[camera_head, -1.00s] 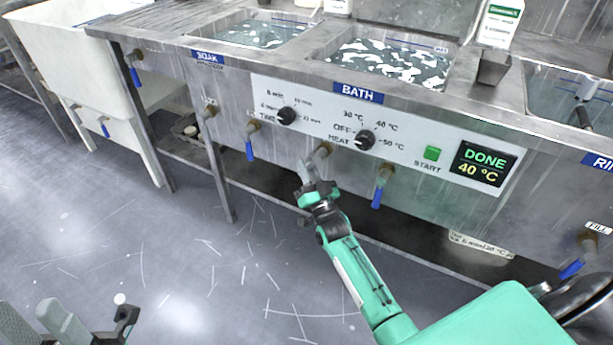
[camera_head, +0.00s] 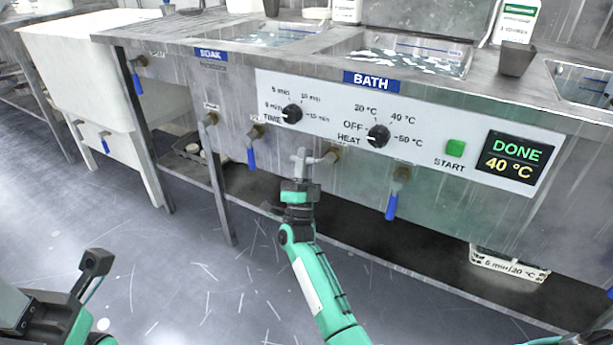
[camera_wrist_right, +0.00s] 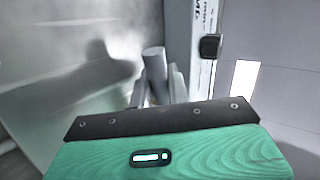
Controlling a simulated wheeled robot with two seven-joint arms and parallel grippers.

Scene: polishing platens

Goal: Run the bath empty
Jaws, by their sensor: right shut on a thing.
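The bath basin holds water with white foam (camera_head: 405,62), behind the blue BATH label (camera_head: 371,81). Below the control panel, a grey rod-like handle (camera_head: 319,159) comes left from a brass-coloured fitting (camera_head: 334,154). My right gripper (camera_head: 301,158) is shut on this handle. In the right wrist view a grey cylinder (camera_wrist_right: 154,70) stands between the fingers. A blue-lever valve (camera_head: 393,200) hangs to the right, its lever pointing down. My left gripper (camera_head: 93,264) is only partly in view at the lower left; its jaws are unclear. Any drain flow is hidden.
The display (camera_head: 511,162) reads DONE 40 °C, beside a green START button (camera_head: 455,148). Another blue-lever valve (camera_head: 252,152) is close on the left. A labelled white basket (camera_head: 509,263) sits on the lower shelf. The floor in front is clear.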

